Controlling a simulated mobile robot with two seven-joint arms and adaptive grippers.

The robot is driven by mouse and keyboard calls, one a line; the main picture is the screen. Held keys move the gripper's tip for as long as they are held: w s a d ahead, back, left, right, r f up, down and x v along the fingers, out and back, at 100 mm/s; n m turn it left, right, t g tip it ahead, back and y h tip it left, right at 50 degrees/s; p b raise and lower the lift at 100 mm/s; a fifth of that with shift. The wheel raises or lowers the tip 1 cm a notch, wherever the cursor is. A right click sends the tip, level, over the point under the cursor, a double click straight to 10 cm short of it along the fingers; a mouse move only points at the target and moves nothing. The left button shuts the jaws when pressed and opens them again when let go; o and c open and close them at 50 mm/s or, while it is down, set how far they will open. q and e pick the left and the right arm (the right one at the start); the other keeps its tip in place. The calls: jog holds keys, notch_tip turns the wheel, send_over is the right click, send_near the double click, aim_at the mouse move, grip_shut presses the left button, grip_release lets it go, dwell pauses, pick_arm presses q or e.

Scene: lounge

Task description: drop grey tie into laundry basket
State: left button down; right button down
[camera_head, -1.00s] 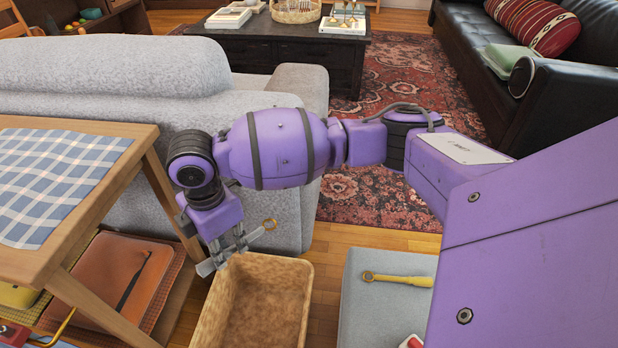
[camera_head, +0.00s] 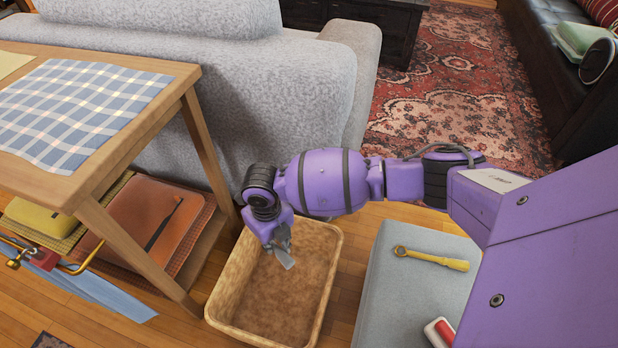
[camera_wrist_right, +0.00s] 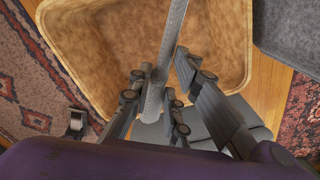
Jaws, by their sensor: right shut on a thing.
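The laundry basket (camera_head: 322,268) is a tan, open rectangular bin on the wooden floor; it also fills much of the right wrist view (camera_wrist_right: 98,45). My right gripper (camera_head: 281,246) points down over the back part of the basket's opening. In the right wrist view, my right gripper (camera_wrist_right: 160,70) is shut on the grey tie (camera_wrist_right: 174,38), a narrow textured strip running up between the fingers across the basket. In the head view, I cannot clearly separate the tie from the grey fingers. My left gripper is out of view.
A wooden table with a checked cloth (camera_head: 80,105) stands left of the basket, with a brown leather folder (camera_head: 150,225) on its lower shelf. A grey sofa (camera_head: 180,80) is behind. A grey bench (camera_head: 400,300) with a yellow-handled wrench (camera_head: 432,258) is close on the right.

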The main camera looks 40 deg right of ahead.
notch_tip(320, 180, down, 6)
jog(key=b, duration=0.4)
jog(key=c, duration=1.6)
grip_release()
jog(key=shift+o, duration=0.2)
notch_tip(320, 180, up, 12)
jog(key=shift+r, duration=0.1)
